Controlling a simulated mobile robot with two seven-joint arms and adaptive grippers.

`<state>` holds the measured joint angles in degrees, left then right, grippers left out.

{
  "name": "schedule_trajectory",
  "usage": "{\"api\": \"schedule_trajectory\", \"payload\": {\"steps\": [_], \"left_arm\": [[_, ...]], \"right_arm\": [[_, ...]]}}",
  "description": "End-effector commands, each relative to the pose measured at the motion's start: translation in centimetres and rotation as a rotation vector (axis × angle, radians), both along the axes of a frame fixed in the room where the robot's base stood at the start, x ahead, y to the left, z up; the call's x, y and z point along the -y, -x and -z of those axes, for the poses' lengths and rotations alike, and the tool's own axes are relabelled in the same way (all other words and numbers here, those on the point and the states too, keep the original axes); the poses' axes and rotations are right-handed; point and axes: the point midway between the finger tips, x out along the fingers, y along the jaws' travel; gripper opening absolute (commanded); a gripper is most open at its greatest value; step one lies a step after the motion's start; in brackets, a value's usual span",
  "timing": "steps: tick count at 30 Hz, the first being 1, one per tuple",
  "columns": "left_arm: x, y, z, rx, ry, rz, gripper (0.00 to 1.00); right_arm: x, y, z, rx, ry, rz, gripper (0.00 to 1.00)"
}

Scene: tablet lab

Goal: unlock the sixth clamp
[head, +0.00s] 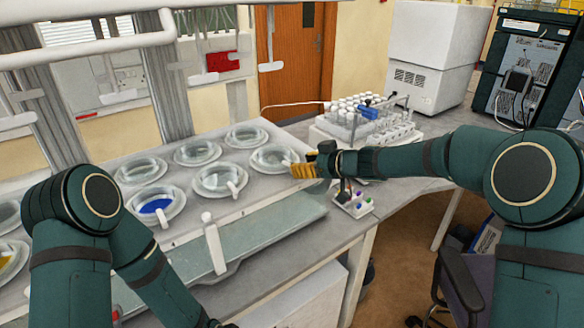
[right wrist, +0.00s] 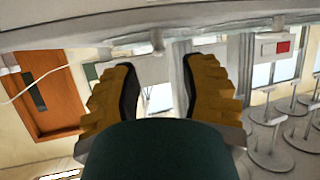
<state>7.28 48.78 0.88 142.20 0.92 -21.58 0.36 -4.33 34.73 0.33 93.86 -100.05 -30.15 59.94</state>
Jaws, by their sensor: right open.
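Several round glass-lidded vessels stand in two rows on the pale bench (head: 120,240), some with small white clamp handles. I cannot tell from any marking which clamp is the sixth. My right gripper (head: 303,171), with yellow fingers, is at the right edge of the far-right vessel (head: 270,156), close to its rim. Whether it touches there is unclear. In the right wrist view its two fingers (right wrist: 165,90) are apart with nothing between them. A white handle (head: 232,187) sits on the nearer vessel (head: 215,180). My left arm reaches down out of the picture, its gripper hidden.
A rack of white-capped vials (head: 358,112) stands behind my right gripper. A small box with coloured buttons (head: 354,204) sits below my right wrist. A greenish glass panel (head: 265,222) and an upright white lever (head: 213,245) lie along the bench front. A chair (head: 465,270) stands right.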

Motion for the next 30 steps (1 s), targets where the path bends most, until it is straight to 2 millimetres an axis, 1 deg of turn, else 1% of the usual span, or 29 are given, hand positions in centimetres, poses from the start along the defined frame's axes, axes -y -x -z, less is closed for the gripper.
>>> {"api": "schedule_trajectory", "payload": {"steps": [1,3,9,13,20,21,23,24,25,30], "left_arm": [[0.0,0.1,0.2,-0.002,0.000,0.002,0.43],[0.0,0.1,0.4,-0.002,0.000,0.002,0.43],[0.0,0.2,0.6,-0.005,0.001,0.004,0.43],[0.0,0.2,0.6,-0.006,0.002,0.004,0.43],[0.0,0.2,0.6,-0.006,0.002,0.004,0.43],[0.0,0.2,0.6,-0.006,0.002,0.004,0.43],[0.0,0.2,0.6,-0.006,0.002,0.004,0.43],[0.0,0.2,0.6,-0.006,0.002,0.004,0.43],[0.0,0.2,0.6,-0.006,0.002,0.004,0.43],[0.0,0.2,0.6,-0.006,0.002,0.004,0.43]], "right_arm": [[-0.7,-0.6,0.5,0.000,0.001,-0.001,0.43],[-1.5,-1.2,0.9,0.001,0.001,-0.002,0.43],[-3.0,-2.4,1.6,0.001,0.001,0.000,0.43],[-3.4,-2.7,1.7,0.001,0.001,0.000,0.43],[-3.4,-2.7,1.8,0.001,0.001,0.000,0.43],[-3.4,-2.7,1.8,0.001,0.001,0.000,0.46],[-3.4,-2.7,1.8,0.001,0.001,0.000,0.25],[-3.4,-2.7,1.8,0.001,0.001,0.001,0.11],[-3.4,-2.7,1.8,0.001,0.001,0.001,0.01],[-3.4,-2.7,1.8,0.001,0.001,0.000,0.00]]}}
